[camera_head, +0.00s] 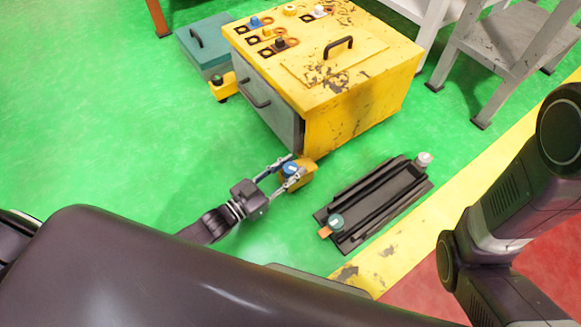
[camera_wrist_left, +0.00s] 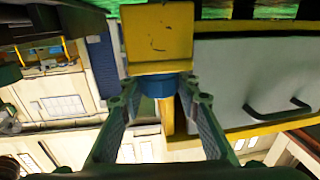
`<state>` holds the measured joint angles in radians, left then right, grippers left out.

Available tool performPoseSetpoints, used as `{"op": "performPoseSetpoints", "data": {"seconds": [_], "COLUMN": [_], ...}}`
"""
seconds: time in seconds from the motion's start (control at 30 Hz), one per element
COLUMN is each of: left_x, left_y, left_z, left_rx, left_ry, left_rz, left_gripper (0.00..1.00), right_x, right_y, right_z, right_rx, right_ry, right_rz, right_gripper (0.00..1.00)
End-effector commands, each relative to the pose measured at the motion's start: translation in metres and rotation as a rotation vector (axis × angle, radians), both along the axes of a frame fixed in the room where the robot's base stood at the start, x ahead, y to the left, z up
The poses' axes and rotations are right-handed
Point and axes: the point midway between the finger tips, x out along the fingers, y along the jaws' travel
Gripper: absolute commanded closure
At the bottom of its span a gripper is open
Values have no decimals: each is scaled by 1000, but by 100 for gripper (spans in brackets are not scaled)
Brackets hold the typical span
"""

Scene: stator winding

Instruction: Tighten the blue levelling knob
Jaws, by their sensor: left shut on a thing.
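The blue levelling knob (camera_head: 289,169) sits on a small yellow foot block (camera_head: 304,178) at the front lower corner of the yellow cabinet (camera_head: 335,120). My left gripper (camera_head: 287,172) reaches in from the left and is shut on the blue knob, one finger on each side. In the left wrist view the blue knob (camera_wrist_left: 162,85) shows between the fingers (camera_wrist_left: 158,92), against the yellow block (camera_wrist_left: 158,35). The fingers hide part of its sides. My right arm shows at the right of the head view, but its gripper is out of frame.
A black rail fixture (camera_head: 375,200) with a dark teal knob and a pale knob lies on the green floor to the right. A teal box (camera_head: 205,45) stands behind the cabinet's left side. A grey stand (camera_head: 500,50) is at the back right. Floor left of my gripper is clear.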

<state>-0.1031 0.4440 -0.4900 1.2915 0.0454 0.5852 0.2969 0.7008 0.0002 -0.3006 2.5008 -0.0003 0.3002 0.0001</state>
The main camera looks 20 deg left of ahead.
Motion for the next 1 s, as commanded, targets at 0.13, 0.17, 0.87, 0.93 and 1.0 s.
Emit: {"op": "performPoseSetpoints", "data": {"seconds": [0.13,0.17,0.87,0.93,1.0], "left_x": [0,1,-1,-1,-1], "left_y": [0,0,-1,-1,-1], "left_z": [0,0,0,1,1], "left_rx": [1,2,-1,-2,-2], "left_ry": [-2,-4,0,0,0], "left_rz": [-12,-22,-432,-431,-431], "left_gripper": [94,94,94,95,94], "right_x": [0,0,1,1,1], "right_y": [0,0,0,0,0], "right_z": [-1,-2,-33,-33,-33], "right_rx": [0,0,0,0,0], "right_ry": [0,0,2,2,2], "right_rz": [0,0,-1,-1,-1], "right_gripper": [60,60,60,60,60]}}
